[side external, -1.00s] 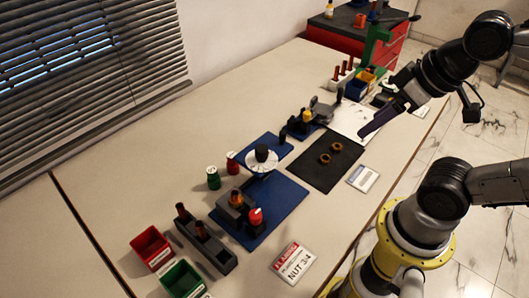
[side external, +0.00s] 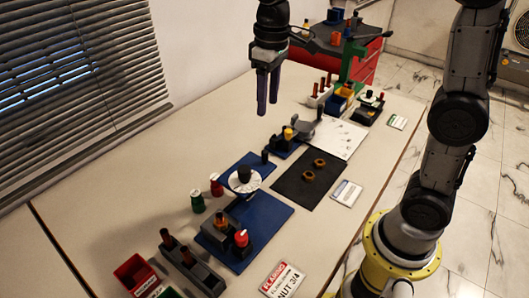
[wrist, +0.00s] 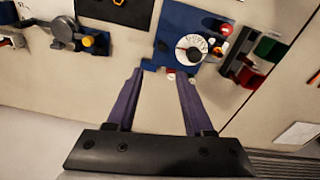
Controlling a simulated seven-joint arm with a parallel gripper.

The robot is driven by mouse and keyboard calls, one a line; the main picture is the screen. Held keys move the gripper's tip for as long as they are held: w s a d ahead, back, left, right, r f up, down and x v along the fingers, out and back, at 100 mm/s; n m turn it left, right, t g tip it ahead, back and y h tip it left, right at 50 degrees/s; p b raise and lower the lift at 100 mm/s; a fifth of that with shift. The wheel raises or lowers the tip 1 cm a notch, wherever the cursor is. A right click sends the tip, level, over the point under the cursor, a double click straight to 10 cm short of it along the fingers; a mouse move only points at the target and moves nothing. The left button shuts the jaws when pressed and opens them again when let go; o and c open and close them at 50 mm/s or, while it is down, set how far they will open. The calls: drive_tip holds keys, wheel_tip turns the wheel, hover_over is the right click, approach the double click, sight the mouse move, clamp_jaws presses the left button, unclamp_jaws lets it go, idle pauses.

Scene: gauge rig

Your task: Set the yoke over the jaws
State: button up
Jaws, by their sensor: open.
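My gripper (side external: 267,108) hangs fingers down above the back part of the table, its two purple fingers apart with nothing between them. It also shows in the wrist view (wrist: 160,75). A grey block with an orange-brown part (side external: 220,226) and a red knob (side external: 241,238) sits on a blue plate (side external: 266,213). A grey clamp-like fixture with a yellow knob (side external: 288,134) stands farther right. I cannot tell for certain which parts are the yoke and the jaws.
Two orange nuts lie on a black mat (side external: 290,192). A dark rack with posts (side external: 190,262) and a red bin (side external: 134,275) are at the front left. The table's back left is bare.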

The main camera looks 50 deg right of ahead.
sight(264, 151)
drive_tip(key=shift+g, duration=0.3)
drive_tip(key=f, duration=1.6)
drive_tip(key=shift+w+a+f, duration=0.1)
drive_tip(key=shift+w, duration=0.25)
clamp_jaws()
idle(0.4)
